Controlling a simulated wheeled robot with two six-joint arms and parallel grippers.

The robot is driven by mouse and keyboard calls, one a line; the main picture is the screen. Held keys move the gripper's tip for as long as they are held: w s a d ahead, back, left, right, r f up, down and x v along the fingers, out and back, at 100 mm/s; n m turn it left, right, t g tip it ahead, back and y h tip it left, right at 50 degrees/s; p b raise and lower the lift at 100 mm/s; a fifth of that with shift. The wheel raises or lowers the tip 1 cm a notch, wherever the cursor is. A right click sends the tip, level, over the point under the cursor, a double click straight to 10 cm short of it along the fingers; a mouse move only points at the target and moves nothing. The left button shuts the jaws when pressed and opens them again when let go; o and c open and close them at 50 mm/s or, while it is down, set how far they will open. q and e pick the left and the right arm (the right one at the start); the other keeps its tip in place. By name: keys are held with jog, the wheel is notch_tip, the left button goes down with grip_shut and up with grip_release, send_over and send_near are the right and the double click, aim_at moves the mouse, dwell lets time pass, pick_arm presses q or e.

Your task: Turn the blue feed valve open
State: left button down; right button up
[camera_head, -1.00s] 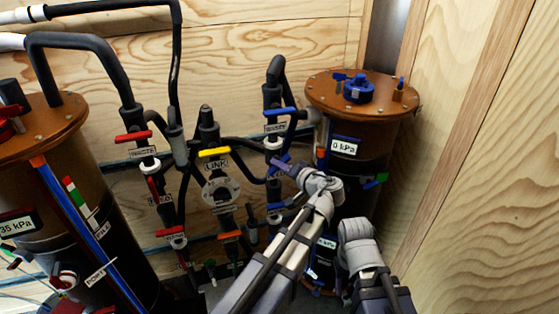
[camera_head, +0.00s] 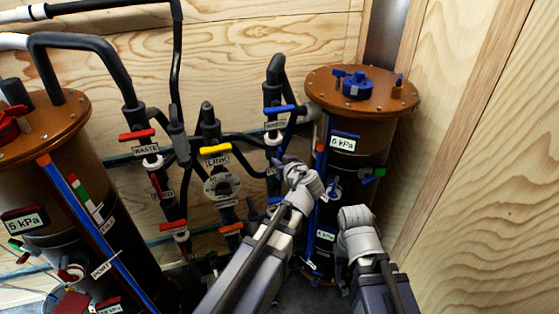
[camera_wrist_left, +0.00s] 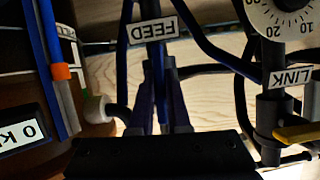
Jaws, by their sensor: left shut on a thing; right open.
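My left gripper (camera_head: 279,161) is at the middle of the blue-handled pipe column, below the blue WASTE valve (camera_head: 279,109). In the left wrist view its two dark fingers (camera_wrist_left: 162,100) are shut on the blue feed valve handle (camera_wrist_left: 163,117), a narrow blue strip between them. The FEED label (camera_wrist_left: 152,30) shows upside down just beyond the fingertips. The handle seems to lie roughly along the pipe; its exact angle is unclear. In the head view my gripper hides it. My right gripper (camera_head: 340,271) is open, low in front of the right tank, its fingers barely visible.
The LINK valve with a yellow handle (camera_head: 215,149) and dial (camera_wrist_left: 280,15) is close beside my left gripper. Red-handled valves (camera_head: 137,135) and the left tank (camera_head: 40,175) stand left.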

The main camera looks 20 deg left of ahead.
pick_arm(q)
jog(key=shift+n+h, duration=0.3)
jog(key=shift+n, duration=0.1)
dwell(0.3)
jog(key=c, duration=0.9)
grip_release()
jog(key=p+v, duration=0.3)
jog(key=v, duration=0.4)
jog(key=shift+s+d, duration=0.2)
jog(key=shift+s, duration=0.15)
